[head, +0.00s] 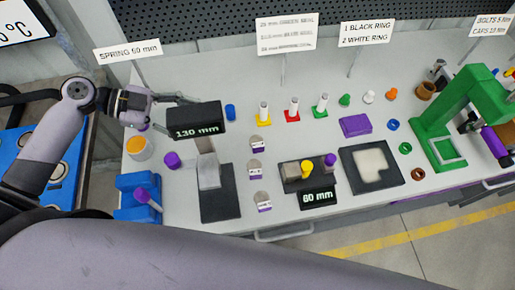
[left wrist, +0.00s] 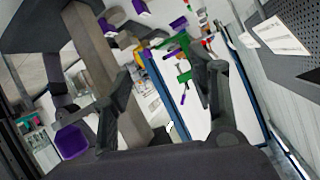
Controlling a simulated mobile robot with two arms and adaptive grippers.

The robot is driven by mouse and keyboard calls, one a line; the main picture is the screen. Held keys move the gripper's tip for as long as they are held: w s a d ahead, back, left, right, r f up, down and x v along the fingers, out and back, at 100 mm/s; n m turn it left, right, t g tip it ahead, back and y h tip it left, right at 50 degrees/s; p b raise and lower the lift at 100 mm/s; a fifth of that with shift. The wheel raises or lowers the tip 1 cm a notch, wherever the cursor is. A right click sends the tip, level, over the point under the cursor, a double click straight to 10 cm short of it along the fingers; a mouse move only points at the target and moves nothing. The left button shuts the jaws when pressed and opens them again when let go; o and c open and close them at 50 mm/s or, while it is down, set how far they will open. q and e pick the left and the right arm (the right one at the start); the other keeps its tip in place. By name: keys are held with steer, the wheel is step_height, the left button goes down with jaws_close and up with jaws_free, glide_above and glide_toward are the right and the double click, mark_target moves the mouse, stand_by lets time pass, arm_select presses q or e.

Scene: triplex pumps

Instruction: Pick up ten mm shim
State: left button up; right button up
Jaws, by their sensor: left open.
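My right gripper is not in view.
The 130 mm gauge (head: 195,118) stands between my left gripper and the labelled pieces. A 60 mm gauge (head: 318,197) and a dark tray (head: 392,182) lie to their right. A green press (head: 450,120) is farther right. A blue block (head: 135,185) is at the front left.

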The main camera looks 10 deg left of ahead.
arm_select(q)
step_height(320, 180, down, 5)
steer(key=b, duration=0.4)
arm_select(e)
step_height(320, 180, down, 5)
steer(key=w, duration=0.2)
arm_select(q)
steer(key=p, duration=0.5)
glide_above(252, 141)
steer(key=s+a, duration=0.3)
steer(key=a, duration=0.1)
steer(key=f, duration=0.4)
steer(key=shift+w+a+f, duration=0.1)
steer(key=shift+w+f, duration=0.1)
steer(key=shift+f, duration=0.15)
steer(key=p+x, duration=0.1)
steer(key=x, duration=0.1)
steer(key=p+x, duration=0.1)
steer(key=x, duration=0.2)
steer(key=shift+a+f+p, duration=0.1)
steer(key=shift+f+p, duration=0.2)
steer(key=shift+f, duration=0.15)
steer(key=shift+w+d+f, duration=0.1)
steer(key=shift+d+f, duration=0.15)
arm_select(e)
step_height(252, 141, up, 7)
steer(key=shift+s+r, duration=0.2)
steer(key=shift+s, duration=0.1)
arm_select(q)
steer(key=shift+c, duration=0.2)
